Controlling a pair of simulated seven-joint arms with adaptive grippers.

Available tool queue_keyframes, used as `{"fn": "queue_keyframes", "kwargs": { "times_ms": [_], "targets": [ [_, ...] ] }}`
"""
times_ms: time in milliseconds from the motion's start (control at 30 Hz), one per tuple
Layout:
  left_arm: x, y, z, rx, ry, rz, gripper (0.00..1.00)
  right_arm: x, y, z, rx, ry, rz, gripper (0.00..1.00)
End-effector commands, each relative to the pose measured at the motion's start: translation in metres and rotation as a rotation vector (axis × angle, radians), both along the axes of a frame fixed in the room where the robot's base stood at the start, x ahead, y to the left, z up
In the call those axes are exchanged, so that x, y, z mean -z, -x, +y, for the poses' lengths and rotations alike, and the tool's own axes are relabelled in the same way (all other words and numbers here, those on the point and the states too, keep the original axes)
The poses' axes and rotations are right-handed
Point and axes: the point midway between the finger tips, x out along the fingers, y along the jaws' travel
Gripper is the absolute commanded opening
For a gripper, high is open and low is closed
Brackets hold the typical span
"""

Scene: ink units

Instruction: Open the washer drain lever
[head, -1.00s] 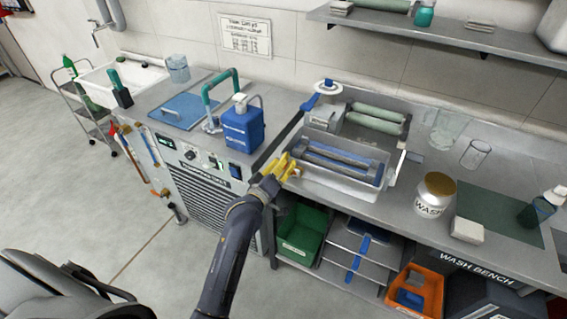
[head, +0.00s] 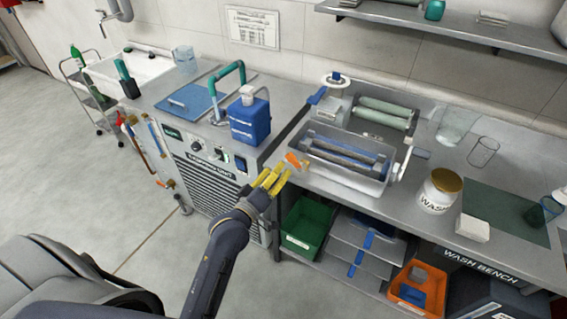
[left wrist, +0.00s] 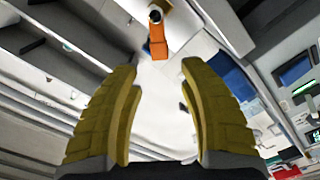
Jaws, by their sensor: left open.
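The washer is a grey metal tub (head: 345,178) with dark rollers and blue strips inside, at the front left of the bench. Its drain lever (head: 296,160) is a short orange handle at the tub's left end. In the left wrist view the orange lever (left wrist: 158,40) hangs from a round dark-centred pivot on a pale body, beyond the fingertips. My left gripper (head: 276,179), with yellow fingers, is just below and left of the lever. It is open and empty, with a gap between it and the lever. My right gripper is not in view.
A blue jug (head: 249,122) stands on the cabinet left of the washer. Below the bench are a green bin (head: 307,225) and an orange bin (head: 418,287).

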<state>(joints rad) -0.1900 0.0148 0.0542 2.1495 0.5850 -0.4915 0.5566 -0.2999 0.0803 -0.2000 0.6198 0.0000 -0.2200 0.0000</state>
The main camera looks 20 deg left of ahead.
Motion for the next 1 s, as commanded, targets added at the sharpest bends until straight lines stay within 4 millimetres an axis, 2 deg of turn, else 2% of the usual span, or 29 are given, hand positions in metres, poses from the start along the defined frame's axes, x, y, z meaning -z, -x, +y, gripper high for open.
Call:
{"fn": "queue_keyframes", "kwargs": {
  "times_ms": [100,333,1000],
  "targets": [
    [0.001,0.017,0.002,0.000,0.000,0.001,0.42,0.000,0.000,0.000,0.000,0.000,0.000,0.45],
    [0.000,0.034,0.005,0.001,-0.001,0.001,0.42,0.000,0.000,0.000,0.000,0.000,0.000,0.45],
    [-0.001,0.039,0.005,0.000,-0.018,-0.004,0.42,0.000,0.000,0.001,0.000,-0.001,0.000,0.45]
  ]
}}
